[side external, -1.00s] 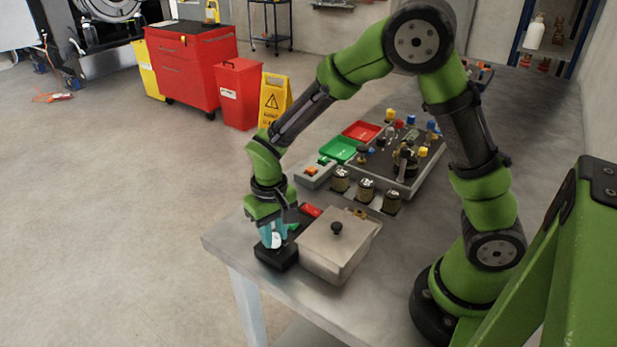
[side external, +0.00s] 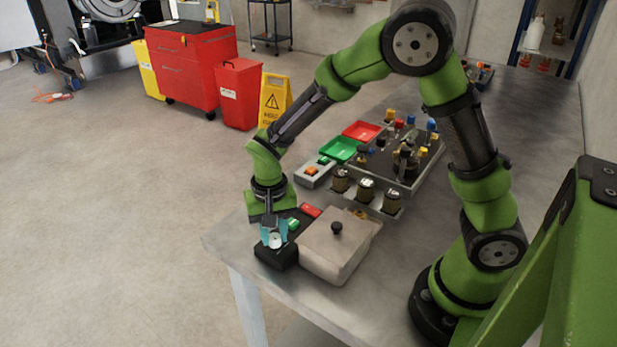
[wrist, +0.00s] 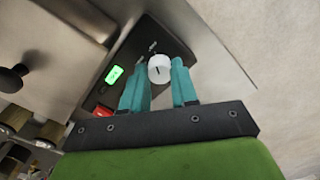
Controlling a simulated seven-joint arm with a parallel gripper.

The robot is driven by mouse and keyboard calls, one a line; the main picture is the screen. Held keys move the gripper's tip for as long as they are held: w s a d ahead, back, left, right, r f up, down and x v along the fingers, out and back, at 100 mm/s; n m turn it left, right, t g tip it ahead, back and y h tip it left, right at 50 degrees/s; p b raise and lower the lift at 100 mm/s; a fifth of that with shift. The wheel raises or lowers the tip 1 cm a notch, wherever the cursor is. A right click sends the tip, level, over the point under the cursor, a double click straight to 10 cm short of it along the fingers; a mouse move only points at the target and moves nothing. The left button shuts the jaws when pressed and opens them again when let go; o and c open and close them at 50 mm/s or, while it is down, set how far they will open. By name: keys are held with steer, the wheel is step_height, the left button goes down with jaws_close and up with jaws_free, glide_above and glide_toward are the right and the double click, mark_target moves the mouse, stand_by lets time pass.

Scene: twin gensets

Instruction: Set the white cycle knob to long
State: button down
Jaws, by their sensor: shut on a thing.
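The white cycle knob (wrist: 159,69) sits on a black control panel (wrist: 160,36) in the wrist view, with a dark pointer line on its face. It also shows in the side view (side external: 275,240), on the panel (side external: 276,257) at the table's front edge. My gripper (wrist: 163,80) has its teal fingers one on either side of the knob and is shut on it. In the side view my gripper (side external: 274,238) points down at the panel. A lit green button (wrist: 114,75) and a red button (wrist: 103,111) are beside the knob. The panel's markings are too small to read.
A grey lidded box (side external: 335,252) with a black knob stands right against the panel. Several jars (side external: 365,190) in a rack, a grey box with an orange button (side external: 312,172), and green (side external: 340,150) and red (side external: 361,132) trays lie farther back. The floor to the left is open.

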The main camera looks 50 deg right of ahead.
mark_target(274, 236)
steer(key=shift+r, duration=0.1)
steer(key=c, duration=0.9)
jaws_free()
steer(key=shift+o, duration=0.2)
step_height(274, 236, up, 17)
